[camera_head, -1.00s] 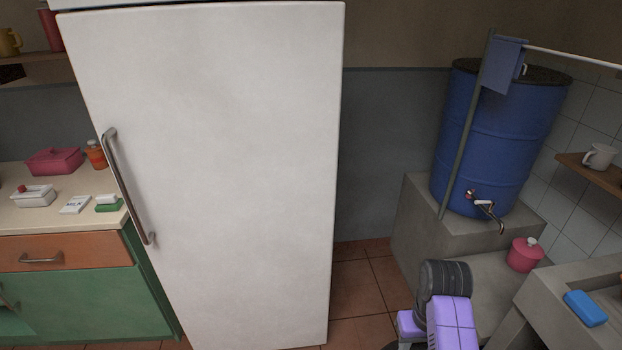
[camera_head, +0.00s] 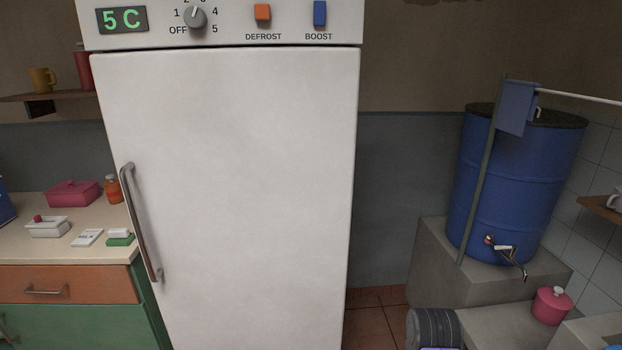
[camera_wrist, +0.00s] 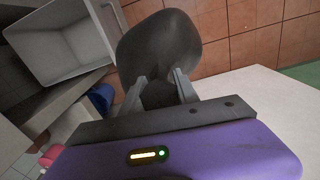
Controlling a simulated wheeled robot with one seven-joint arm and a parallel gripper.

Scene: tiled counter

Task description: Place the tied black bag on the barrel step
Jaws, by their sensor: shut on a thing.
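In the wrist view my gripper (camera_wrist: 157,88) is shut on the black bag (camera_wrist: 158,46). The bag is a dark rounded bulk beyond the fingers, with its narrow gathered part between them. The bag does not show in the head view, where only a bit of my arm appears at the bottom edge. The blue barrel (camera_head: 518,185) stands on a grey concrete step (camera_head: 435,262) at the right. A lower grey ledge (camera_head: 490,328) lies in front of it.
A pink lidded pot (camera_head: 551,305) sits on the lower ledge. A tap (camera_head: 512,256) juts from the barrel. A white fridge (camera_head: 230,190) fills the middle. A counter (camera_head: 60,247) with small items is at left. A pole with a blue cloth (camera_head: 517,108) stands before the barrel.

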